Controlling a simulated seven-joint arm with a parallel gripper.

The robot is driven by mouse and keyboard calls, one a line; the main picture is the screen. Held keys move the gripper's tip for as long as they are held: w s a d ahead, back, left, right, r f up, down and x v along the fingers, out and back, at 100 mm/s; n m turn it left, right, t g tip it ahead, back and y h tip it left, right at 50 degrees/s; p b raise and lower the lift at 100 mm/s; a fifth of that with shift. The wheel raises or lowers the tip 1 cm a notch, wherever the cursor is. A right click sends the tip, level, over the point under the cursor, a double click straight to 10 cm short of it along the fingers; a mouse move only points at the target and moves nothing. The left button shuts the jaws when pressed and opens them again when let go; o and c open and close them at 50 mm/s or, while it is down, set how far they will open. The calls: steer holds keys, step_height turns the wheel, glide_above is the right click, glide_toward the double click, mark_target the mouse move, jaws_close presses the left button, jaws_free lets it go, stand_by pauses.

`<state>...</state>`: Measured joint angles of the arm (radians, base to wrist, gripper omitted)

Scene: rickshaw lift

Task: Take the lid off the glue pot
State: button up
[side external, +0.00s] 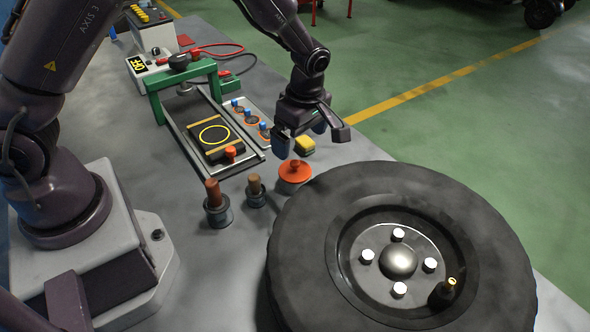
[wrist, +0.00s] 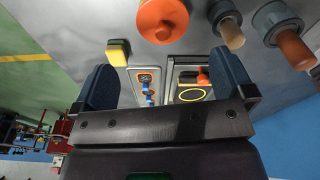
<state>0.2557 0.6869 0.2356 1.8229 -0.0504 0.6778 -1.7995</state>
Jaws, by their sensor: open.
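The glue pot (side external: 294,181) stands on the grey bench beside the tyre, with an orange-red lid (side external: 295,170) on it that has a small raised knob. In the wrist view the lid (wrist: 162,20) is at the top edge, partly cut off, and hides the pot. My gripper (side external: 302,138) is open and empty, above and behind the pot in the side view. In the wrist view its two blue fingers (wrist: 163,82) are spread wide, with the lid beyond them. They are not touching the lid.
A large tyre (side external: 330,210) lies close right of the pot. Two cups hold brown-handled tools (side external: 213,193) (side external: 255,184) to its left. A yellow-green sponge (side external: 305,146) is behind it. A green press frame (side external: 154,105) and a tray of patches (side external: 262,142) stand farther back.

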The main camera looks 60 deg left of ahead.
mark_target(295, 162)
steer(key=f, duration=0.8)
steer(key=shift+s+a, duration=0.3)
steer(key=shift+a, duration=0.05)
steer(key=c, duration=0.9)
